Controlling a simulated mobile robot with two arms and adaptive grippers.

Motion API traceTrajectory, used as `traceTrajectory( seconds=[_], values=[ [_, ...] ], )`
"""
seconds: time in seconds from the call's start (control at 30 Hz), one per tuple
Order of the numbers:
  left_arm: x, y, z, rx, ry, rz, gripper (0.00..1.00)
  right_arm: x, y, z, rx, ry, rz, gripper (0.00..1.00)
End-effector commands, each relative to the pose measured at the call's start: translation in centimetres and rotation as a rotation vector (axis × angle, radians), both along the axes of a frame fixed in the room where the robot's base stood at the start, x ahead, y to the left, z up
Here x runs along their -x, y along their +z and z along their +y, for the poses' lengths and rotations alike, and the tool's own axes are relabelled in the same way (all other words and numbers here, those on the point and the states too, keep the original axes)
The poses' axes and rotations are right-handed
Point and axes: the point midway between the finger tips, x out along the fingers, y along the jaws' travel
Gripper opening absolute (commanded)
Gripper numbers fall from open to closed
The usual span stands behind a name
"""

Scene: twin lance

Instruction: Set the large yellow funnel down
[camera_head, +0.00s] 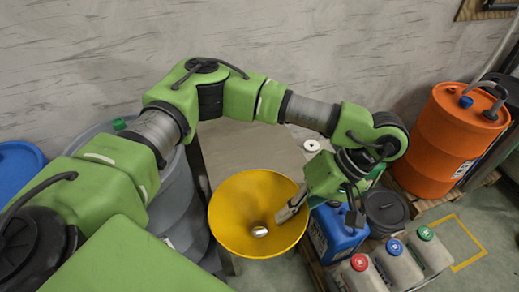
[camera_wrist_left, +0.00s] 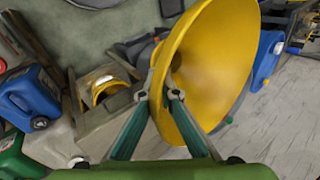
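The large yellow funnel (camera_head: 235,205) is a wide cone with its mouth facing up towards the head camera. It overlaps the front of a grey table (camera_head: 235,150) in the head view; I cannot tell whether it touches anything beneath. My left gripper (camera_head: 290,212) reaches in from the right, at the funnel's right side, with its fingers over the inner wall. In the left wrist view, the two fingertips of the left gripper (camera_wrist_left: 158,96) close on the rim of the funnel (camera_wrist_left: 215,60), which fills the upper right. My right gripper is not in view.
An orange drum (camera_head: 440,140) stands at the right. A blue canister (camera_head: 335,232), a dark bucket (camera_head: 385,210) and several grey jugs (camera_head: 400,268) stand right of the funnel. A grey barrel (camera_head: 175,205) is at the left. A white ring-shaped item (camera_head: 311,145) lies behind the funnel.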

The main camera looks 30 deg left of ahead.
Motion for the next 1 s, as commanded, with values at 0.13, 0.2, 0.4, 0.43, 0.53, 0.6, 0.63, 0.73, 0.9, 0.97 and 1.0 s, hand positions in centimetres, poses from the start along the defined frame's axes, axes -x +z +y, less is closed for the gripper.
traceTrajectory(
  seconds=[0.13, 0.2, 0.4, 0.43, 0.53, 0.6, 0.63, 0.73, 0.9, 0.97, 1.0],
  values=[
    [-0.9, -1.1, -1.7, 0.002, 0.485, 0.014, 0.00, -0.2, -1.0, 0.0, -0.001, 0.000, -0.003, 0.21],
    [-1.4, -1.2, -2.0, 0.000, 0.687, 0.016, 0.00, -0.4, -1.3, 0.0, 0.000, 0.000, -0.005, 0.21],
    [-3.0, -1.3, -1.8, -0.004, 1.130, 0.014, 0.00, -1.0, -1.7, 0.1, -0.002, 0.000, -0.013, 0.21],
    [-3.2, -1.3, -1.8, -0.004, 1.186, 0.013, 0.00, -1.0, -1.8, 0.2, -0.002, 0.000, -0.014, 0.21],
    [-4.2, -1.4, -1.0, -0.006, 1.409, 0.011, 0.00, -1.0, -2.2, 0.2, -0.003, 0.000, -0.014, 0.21],
    [-5.1, -1.6, 0.1, -0.007, 1.623, 0.009, 0.00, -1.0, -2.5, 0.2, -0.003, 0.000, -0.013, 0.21],
    [-5.5, -1.6, 0.5, -0.007, 1.710, 0.008, 0.00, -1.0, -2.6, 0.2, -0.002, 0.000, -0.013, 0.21],
    [-6.7, -1.8, 2.3, -0.005, 1.999, 0.006, 0.00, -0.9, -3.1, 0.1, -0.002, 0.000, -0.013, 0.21],
    [-8.7, -2.0, 6.5, 0.000, 2.481, 0.002, 0.00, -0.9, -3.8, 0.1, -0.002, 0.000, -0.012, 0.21],
    [-9.4, -2.1, 8.2, 0.004, 2.645, 0.002, 0.00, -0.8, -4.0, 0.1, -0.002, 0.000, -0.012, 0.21],
    [-9.7, -2.1, 9.5, 0.005, 2.754, 0.003, 0.00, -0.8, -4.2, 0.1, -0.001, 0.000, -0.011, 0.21]
  ],
)
